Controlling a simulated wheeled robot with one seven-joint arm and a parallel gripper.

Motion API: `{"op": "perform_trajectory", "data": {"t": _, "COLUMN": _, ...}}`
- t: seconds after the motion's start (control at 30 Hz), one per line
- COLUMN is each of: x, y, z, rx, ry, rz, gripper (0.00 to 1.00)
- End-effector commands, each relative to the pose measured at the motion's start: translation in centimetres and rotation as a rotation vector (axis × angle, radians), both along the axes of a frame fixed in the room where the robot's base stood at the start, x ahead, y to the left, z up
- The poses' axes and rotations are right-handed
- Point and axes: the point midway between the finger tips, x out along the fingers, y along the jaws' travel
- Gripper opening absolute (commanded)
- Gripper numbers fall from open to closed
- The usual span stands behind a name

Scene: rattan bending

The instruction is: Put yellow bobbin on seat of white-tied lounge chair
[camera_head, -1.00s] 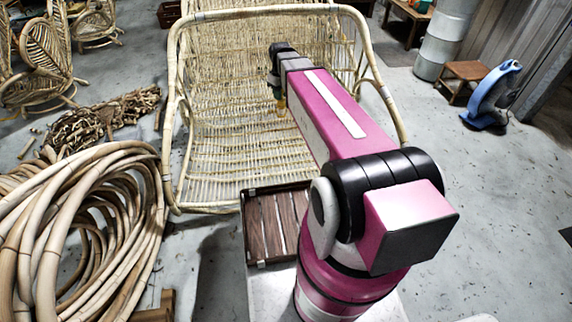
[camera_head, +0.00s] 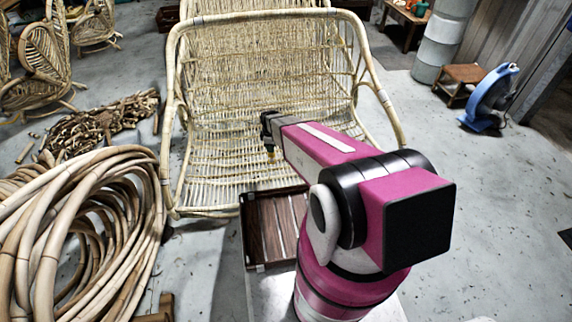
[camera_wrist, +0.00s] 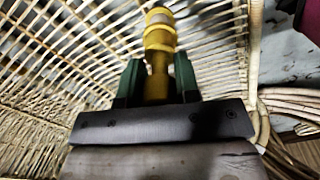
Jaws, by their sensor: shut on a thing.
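The yellow bobbin (camera_wrist: 158,45) is held between the two green fingers of my gripper (camera_wrist: 156,80) in the wrist view. In the head view the bobbin (camera_head: 270,151) is a small yellow bit below my gripper (camera_head: 268,138). The rattan lounge chair (camera_head: 225,165) has pale bindings on its frame and an open-weave seat. My gripper with the bobbin is over the chair's seat in the picture. I cannot tell whether the bobbin touches the seat.
A dark slatted wooden crate (camera_head: 262,240) stands in front of the chair. A large coil of rattan poles (camera_head: 75,240) lies at the left, with a brown bundle (camera_head: 100,122) behind it.

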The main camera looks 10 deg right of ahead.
Motion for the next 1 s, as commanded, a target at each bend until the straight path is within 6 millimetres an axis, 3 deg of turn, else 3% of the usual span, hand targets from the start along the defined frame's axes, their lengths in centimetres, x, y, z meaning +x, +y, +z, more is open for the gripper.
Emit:
{"op": "perform_trajectory", "data": {"t": 0.53, "x": 3.9, "y": -9.1, "z": -6.0, "rx": 0.0, "ry": 0.001, "rz": -0.002, "gripper": 0.0}}
{"op": "perform_trajectory", "data": {"t": 0.83, "x": 4.4, "y": -10.5, "z": -7.3, "rx": 0.0, "ry": 0.0, "rz": 0.0, "gripper": 0.0}}
{"op": "perform_trajectory", "data": {"t": 1.0, "x": 4.4, "y": -10.5, "z": -9.6, "rx": -0.001, "ry": 0.001, "rz": 0.0, "gripper": 0.0}}
